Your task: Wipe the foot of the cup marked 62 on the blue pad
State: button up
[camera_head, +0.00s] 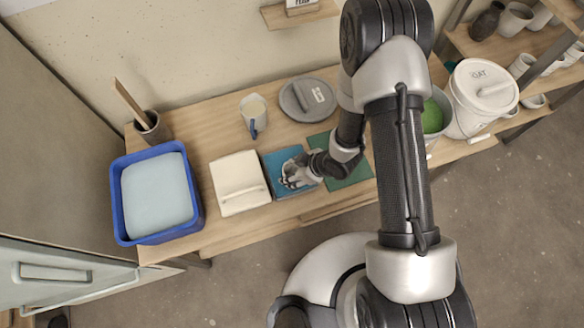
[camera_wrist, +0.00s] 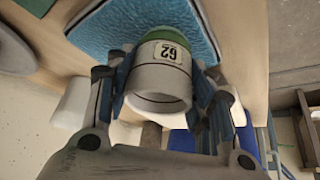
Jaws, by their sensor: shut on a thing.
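The cup marked 62 (camera_wrist: 160,78) is pale with a green band at its foot end. Its black-on-cream label faces the wrist camera and its open rim points toward the bottom of that view. My gripper (camera_head: 297,172) is shut on the cup, with a finger on each side of it in the wrist view. The blue pad (camera_head: 277,160) lies on the bench under my gripper in the head view. In the wrist view the green foot overlaps the blue pad (camera_wrist: 130,22); I cannot tell whether they touch.
A blue tub (camera_head: 117,200) of pale blue glaze and a cream lidded box (camera_head: 240,180) stand left. A green mat (camera_head: 350,172) lies right of the pad. Behind are a jug (camera_head: 254,112) and a grey lid (camera_head: 308,99). A green-filled bucket (camera_head: 437,118) and OAT bucket (camera_head: 482,98) stand right.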

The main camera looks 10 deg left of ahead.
notch_tip(320, 180, up, 7)
jog(key=p, duration=0.5)
jog(key=shift+p, duration=0.4)
dwell(0.4)
